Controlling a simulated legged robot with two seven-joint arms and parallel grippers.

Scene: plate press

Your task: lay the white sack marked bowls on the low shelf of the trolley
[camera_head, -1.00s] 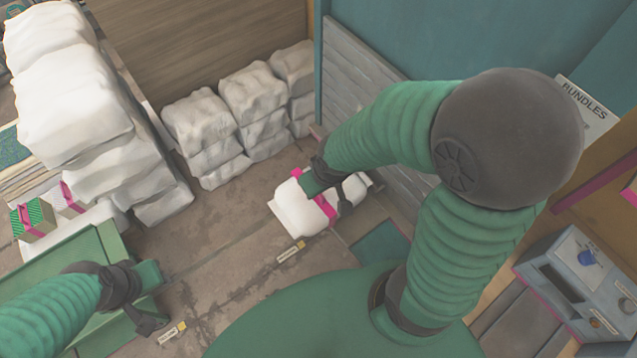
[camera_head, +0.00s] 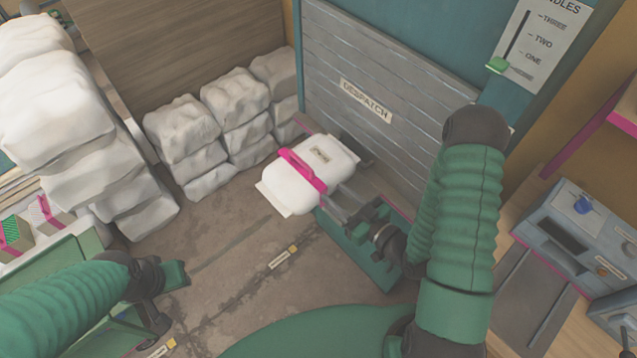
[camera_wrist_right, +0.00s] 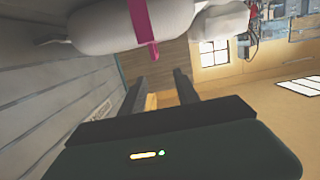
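The white sack (camera_head: 325,165) with a pink strap lies tilted in front of the grey despatch shutter; the small label on it is too blurred to read. My right gripper (camera_head: 352,208) is beside its lower right side. In the right wrist view the sack (camera_wrist_right: 100,30) is at the top, beyond my two dark fingers (camera_wrist_right: 160,88), which stand apart with nothing between them. A low green and grey unit (camera_head: 362,262), possibly the trolley, is under my right gripper; what bears the sack is hidden. My left gripper (camera_head: 165,295) is open and empty at lower left.
White sacks are stacked at the left (camera_head: 60,100) and along the wooden wall (camera_head: 185,135). The despatch shutter (camera_head: 400,75) closes off the back right. A bundles board (camera_head: 535,45) and a grey control box (camera_head: 580,235) are at the right. The middle floor (camera_head: 230,250) is clear.

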